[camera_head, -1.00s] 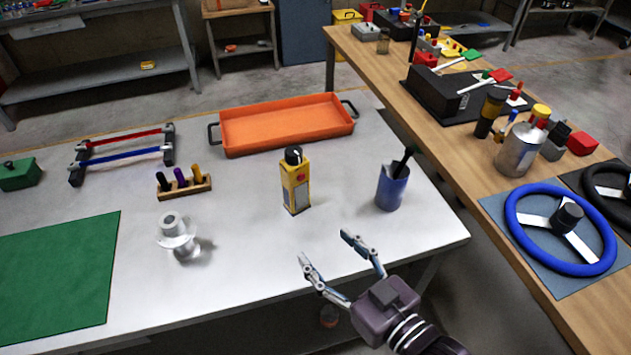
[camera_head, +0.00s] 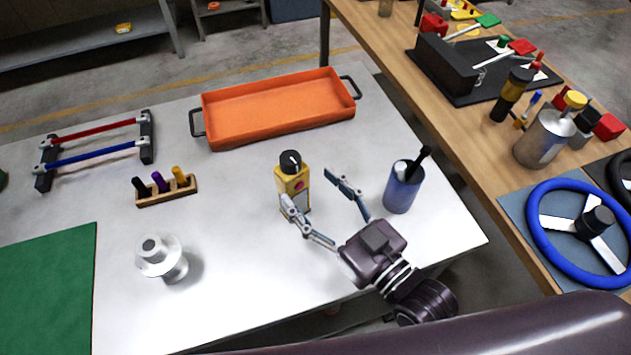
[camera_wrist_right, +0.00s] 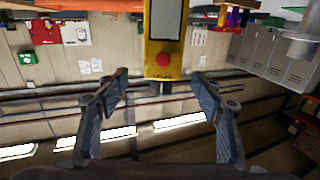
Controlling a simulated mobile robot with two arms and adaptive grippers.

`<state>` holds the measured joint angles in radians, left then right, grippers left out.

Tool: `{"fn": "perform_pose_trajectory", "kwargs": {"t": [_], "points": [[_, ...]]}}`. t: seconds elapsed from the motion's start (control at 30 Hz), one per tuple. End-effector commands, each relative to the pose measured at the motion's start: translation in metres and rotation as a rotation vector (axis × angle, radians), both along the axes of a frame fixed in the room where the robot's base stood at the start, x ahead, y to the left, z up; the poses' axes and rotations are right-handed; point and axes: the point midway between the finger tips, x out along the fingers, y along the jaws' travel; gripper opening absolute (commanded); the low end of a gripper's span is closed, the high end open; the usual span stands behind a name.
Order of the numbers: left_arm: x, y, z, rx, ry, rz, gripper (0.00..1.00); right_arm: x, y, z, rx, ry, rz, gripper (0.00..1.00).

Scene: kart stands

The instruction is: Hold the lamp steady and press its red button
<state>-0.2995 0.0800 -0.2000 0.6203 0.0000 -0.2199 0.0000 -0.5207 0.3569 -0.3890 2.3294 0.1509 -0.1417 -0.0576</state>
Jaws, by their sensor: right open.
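The yellow lamp (camera_head: 291,180) stands upright on the white table, with a black knob on top. Its red button (camera_head: 299,184) faces my side. My left gripper is not in view.
A blue cup (camera_head: 402,190) with a black-handled tool stands right of the gripper. An orange tray (camera_head: 230,138) lies behind the lamp. A marker rack (camera_head: 165,197), a grey spool-like part (camera_head: 160,258) and a green mat (camera_head: 50,290) are to the left.

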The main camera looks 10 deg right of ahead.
Motion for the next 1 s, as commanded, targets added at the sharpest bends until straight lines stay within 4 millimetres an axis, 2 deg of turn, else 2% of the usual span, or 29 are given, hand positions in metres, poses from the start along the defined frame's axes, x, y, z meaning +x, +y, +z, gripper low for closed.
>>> {"fn": "perform_pose_trajectory", "kwargs": {"t": [0.3, 0.5, 0.87, 1.0], "points": [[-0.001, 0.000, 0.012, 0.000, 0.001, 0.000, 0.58, 0.038, 0.023, 0.003, 0.001, -0.002, 0.001, 0.61], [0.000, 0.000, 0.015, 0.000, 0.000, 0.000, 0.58, 0.055, 0.033, 0.001, 0.000, 0.000, 0.000, 0.61], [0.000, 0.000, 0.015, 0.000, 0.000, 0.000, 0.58, 0.059, 0.036, 0.000, -0.001, 0.001, 0.001, 0.61], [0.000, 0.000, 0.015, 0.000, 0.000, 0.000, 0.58, 0.059, 0.036, 0.000, -0.001, 0.001, 0.001, 0.48]]}}
